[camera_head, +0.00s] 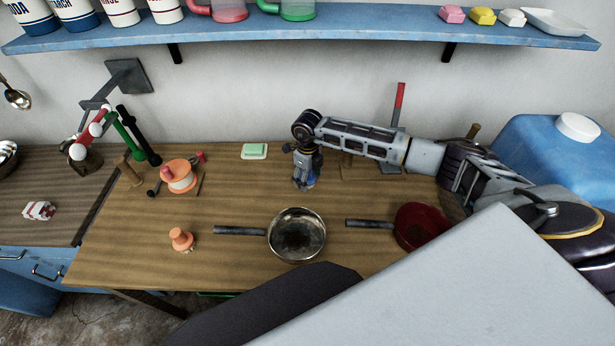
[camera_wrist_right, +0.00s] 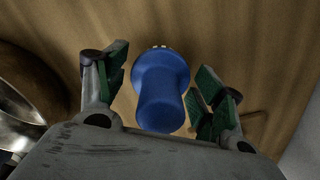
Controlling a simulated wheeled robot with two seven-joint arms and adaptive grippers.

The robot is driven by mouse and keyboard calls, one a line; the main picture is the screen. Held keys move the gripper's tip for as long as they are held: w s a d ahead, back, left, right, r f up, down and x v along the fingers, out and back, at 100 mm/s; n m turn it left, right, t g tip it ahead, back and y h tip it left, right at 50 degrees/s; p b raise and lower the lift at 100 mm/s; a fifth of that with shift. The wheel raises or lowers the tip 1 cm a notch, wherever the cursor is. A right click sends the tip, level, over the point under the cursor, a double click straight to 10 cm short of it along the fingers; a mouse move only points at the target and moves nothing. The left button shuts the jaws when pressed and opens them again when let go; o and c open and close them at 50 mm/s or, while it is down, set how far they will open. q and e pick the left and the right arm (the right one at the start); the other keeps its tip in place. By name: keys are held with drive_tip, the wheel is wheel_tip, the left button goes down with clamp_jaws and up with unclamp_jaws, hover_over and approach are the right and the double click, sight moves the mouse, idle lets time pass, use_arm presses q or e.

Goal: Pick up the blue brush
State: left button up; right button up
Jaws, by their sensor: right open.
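The blue brush (camera_wrist_right: 160,92) is between the two fingers of my right gripper (camera_wrist_right: 165,80) in the right wrist view. Pale bristle tips show at its far end, and its rounded end points toward the wrist. The green-padded fingers are open, one on each side, with a gap visible on the left. In the head view my right gripper (camera_head: 305,176) points down at the wooden table, and only a bit of blue shows among its fingers. My left gripper is not in view.
A steel pan (camera_head: 297,236) and a red pan (camera_head: 420,226) lie in front of the gripper on the table (camera_head: 210,262). A blue jug (camera_head: 550,150) stands at right. A blue shelf (camera_head: 350,28) crosses above.

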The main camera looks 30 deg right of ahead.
drive_tip(key=shift+f, duration=0.15)
drive_tip(key=c, duration=1.1)
drive_tip(key=shift+c, duration=0.2)
wheel_tip(320, 180, up, 9)
drive_tip(key=shift+r+b, duration=0.1)
drive_tip(key=shift+b, duration=0.5)
drive_tip(key=shift+r, duration=0.4)
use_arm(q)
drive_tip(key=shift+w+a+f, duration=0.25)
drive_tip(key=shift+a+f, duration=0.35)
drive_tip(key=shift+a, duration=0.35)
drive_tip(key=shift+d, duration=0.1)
